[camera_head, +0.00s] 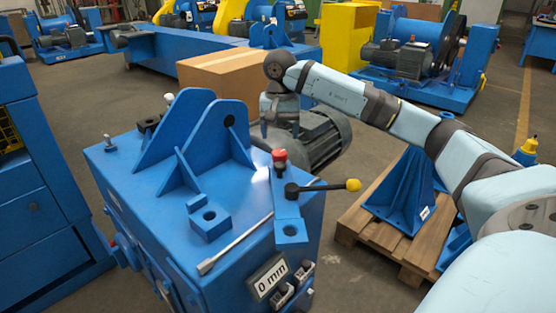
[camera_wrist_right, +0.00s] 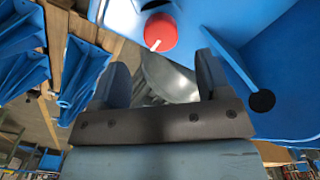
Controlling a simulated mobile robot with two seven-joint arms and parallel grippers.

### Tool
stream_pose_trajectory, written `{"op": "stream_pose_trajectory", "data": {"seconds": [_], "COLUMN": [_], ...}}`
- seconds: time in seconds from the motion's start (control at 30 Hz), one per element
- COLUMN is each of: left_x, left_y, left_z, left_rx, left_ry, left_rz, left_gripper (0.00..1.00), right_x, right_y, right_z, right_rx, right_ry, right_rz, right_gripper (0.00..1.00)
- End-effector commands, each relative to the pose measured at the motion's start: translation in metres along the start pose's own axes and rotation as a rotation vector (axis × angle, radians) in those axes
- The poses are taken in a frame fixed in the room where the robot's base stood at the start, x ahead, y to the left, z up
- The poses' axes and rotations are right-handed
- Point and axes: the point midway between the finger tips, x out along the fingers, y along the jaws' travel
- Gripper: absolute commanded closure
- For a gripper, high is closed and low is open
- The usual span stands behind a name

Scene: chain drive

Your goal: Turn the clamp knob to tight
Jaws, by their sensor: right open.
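The clamp knob is a red knob (camera_head: 279,156) on the right edge of the blue machine bench (camera_head: 145,185). It also shows in the right wrist view as a red disc (camera_wrist_right: 163,32) with a white pointer mark toward the lower left. My right gripper (camera_head: 281,132) is above and behind the knob in the head view, fingers downward, apart from it. In the wrist view its two fingers (camera_wrist_right: 162,75) are spread with nothing held, and the knob lies just beyond them. My left gripper is not in view.
A black lever with a yellow ball (camera_head: 353,185) sticks out right of the knob. A grey motor (camera_head: 325,140) is behind. A tall blue bracket (camera_head: 190,130) stands left of the knob. A rod (camera_head: 235,245) lies on the bench by a "0 mm" display (camera_head: 272,278).

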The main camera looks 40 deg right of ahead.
Motion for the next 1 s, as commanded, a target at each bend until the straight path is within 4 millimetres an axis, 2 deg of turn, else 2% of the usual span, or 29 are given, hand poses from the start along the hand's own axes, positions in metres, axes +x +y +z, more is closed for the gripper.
{"op": "stream_pose_trajectory", "data": {"seconds": [0.03, 0.1, 0.3, 0.5, 0.77, 0.9, 0.97, 1.0], "left_x": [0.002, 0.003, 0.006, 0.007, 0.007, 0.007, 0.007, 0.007], "left_y": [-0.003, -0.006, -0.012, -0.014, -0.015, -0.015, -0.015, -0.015], "left_z": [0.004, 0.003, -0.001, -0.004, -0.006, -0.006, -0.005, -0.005], "left_rx": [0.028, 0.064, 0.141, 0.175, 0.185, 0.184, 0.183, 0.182], "left_ry": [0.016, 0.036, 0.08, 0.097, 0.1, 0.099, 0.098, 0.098], "left_rz": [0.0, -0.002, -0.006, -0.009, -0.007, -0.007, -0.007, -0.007], "left_gripper": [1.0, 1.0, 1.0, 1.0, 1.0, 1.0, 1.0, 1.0], "right_x": [0.017, 0.031, 0.058, 0.067, 0.068, 0.068, 0.068, 0.068], "right_y": [0.0, 0.0, 0.0, 0.0, 0.0, 0.0, 0.0, 0.0], "right_z": [0.0, 0.0, 0.0, 0.0, 0.0, 0.0, 0.0, 0.0], "right_rx": [0.0, 0.0, 0.001, 0.001, 0.001, 0.001, 0.001, 0.001], "right_ry": [-0.002, -0.001, -0.001, 0.0, 0.0, 0.0, 0.0, 0.0], "right_rz": [0.002, 0.001, -0.001, -0.001, -0.001, -0.001, -0.001, -0.001], "right_gripper": [0.29, 0.29, 0.29, 0.29, 0.29, 0.62, 0.75, 0.79]}}
